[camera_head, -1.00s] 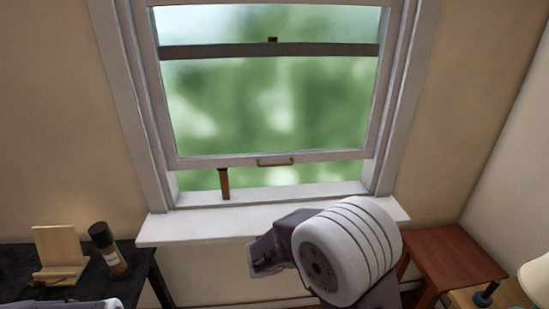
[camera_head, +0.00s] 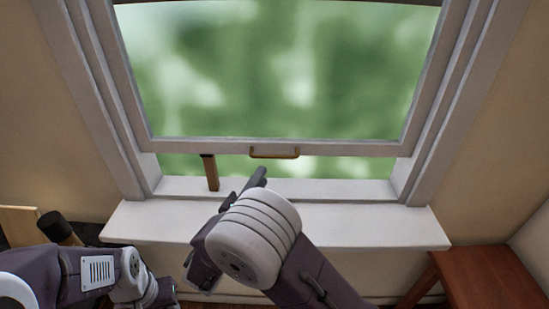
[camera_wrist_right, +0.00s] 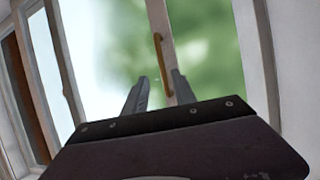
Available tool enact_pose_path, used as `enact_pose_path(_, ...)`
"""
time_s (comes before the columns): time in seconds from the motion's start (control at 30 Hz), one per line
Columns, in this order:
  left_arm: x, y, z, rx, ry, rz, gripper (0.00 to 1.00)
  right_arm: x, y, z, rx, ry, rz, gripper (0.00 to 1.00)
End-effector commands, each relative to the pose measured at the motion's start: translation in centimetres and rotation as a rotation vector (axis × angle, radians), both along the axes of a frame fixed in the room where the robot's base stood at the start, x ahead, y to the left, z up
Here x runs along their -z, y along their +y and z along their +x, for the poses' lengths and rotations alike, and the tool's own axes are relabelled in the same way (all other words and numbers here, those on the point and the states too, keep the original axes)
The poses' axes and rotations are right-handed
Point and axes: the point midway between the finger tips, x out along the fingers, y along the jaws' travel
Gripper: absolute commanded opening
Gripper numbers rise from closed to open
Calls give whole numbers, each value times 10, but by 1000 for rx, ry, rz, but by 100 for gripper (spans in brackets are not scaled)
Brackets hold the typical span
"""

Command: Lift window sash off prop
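The white window sash (camera_head: 350,148) is raised, with a gap between its bottom rail and the sill (camera_head: 330,222). A brown wooden prop (camera_head: 211,173) stands upright in the gap, left of the sash handle, its top at the bottom rail. The brass-coloured handle (camera_head: 274,153) is on the bottom rail; it also shows in the right wrist view (camera_wrist_right: 161,62). My right gripper (camera_head: 245,186) is over the sill, below the handle, apart from it. In the right wrist view its fingers (camera_wrist_right: 160,92) are spread and empty, pointing toward the handle.
My left arm shows at the lower left, near a dark-capped bottle (camera_head: 60,230) and a light wooden object (camera_head: 18,226). A reddish wooden table (camera_head: 475,285) stands at the lower right. The right part of the sill is clear.

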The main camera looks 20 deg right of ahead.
Motion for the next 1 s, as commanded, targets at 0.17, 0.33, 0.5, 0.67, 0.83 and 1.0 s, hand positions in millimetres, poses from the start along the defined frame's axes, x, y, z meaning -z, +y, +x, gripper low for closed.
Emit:
enact_pose_path(0.17,-1,0,0,0,0,0,36,-1,-2,3,-2,0,1,32)
enact_pose_path(0.33,-8,0,0,0,-1,0,36,-8,-22,26,3,0,1,32)
enact_pose_path(0.5,-14,0,0,0,-1,0,36,-14,-43,52,2,1,1,32)
enact_pose_path(0.67,-16,0,0,0,-1,0,36,-16,-54,67,-1,2,1,32)
enact_pose_path(0.83,-16,0,0,0,0,0,36,-16,-55,69,-3,2,1,32)
enact_pose_path(1.0,-16,0,0,0,0,0,36,-16,-55,69,-2,0,1,19)
